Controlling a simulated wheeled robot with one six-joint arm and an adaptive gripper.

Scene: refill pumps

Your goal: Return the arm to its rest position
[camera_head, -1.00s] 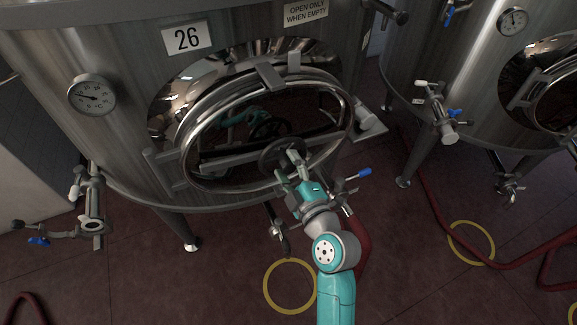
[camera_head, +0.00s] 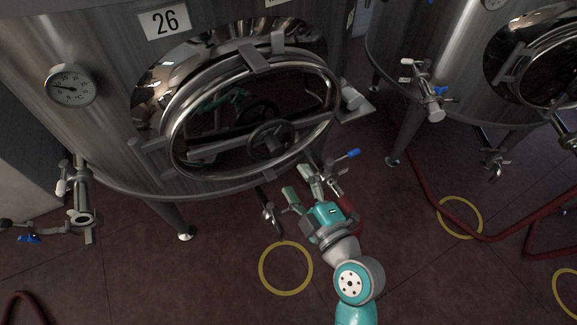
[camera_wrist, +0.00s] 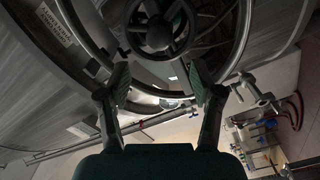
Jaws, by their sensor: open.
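My gripper (camera_head: 301,192) is open and empty, below and in front of the round tank door (camera_head: 175,123) on tank 26. Its fingers are apart in the wrist view (camera_wrist: 158,88). The door's handwheel (camera_head: 271,138) is apart from my gripper, above and to its left in the head view. The handwheel also shows at the top of the wrist view (camera_wrist: 158,45), beyond the fingertips. My turquoise arm comes up from the bottom edge, right of centre.
A valve with a blue lever (camera_head: 347,154) stands close to the right of my gripper. A second tank (camera_head: 455,60) stands at right, with a red hose (camera_head: 428,190) on the floor. Yellow floor rings (camera_head: 286,268) and open floor lie in front.

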